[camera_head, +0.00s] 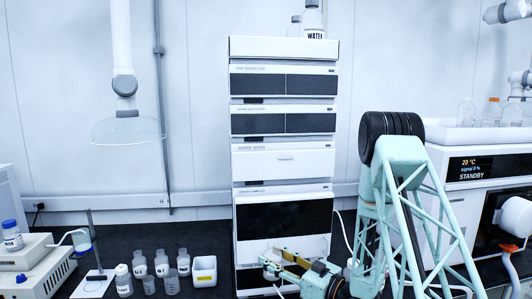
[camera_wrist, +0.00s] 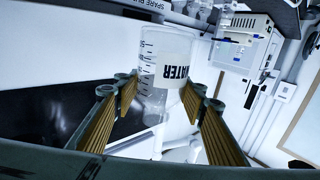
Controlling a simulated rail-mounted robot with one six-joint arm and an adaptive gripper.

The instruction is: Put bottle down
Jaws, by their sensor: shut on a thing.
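My gripper (camera_wrist: 159,92) is shut on a clear graduated bottle (camera_wrist: 155,66) with a white WATER label, in the wrist view. The finger pads lie on both sides of it. Another WATER-labelled bottle (camera_head: 313,20) stands on top of the stack.
A stand (camera_head: 94,282) is farther left. An instrument (camera_head: 484,166) reading STANDBY is at right.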

